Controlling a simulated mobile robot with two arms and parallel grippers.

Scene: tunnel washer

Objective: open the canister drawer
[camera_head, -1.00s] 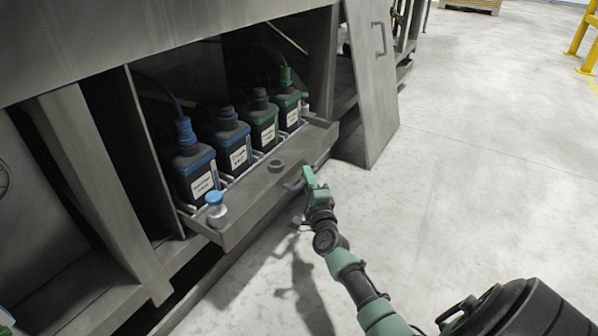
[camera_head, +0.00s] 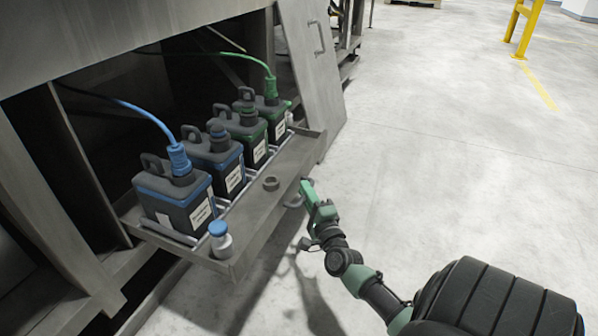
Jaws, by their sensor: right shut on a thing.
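The canister drawer (camera_head: 262,213) is a grey metal tray that sticks out from the machine. It bears several dark canisters in a row, two with blue trim, such as the near blue canister (camera_head: 160,192), and two with green trim, such as the far green canister (camera_head: 262,108). A blue hose and a green hose run from two of the caps back into the machine. My right gripper (camera_head: 304,197) is at the drawer's front, shut on its handle (camera_head: 293,201), which is mostly hidden by the fingers. My left gripper is not in view.
A small blue-capped bottle (camera_head: 220,239) stands at the drawer's near front corner, with a dark round cap (camera_head: 271,183) farther along. An open grey door panel (camera_head: 312,70) stands beyond the drawer. The floor to the right is clear up to a yellow rail (camera_head: 521,28).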

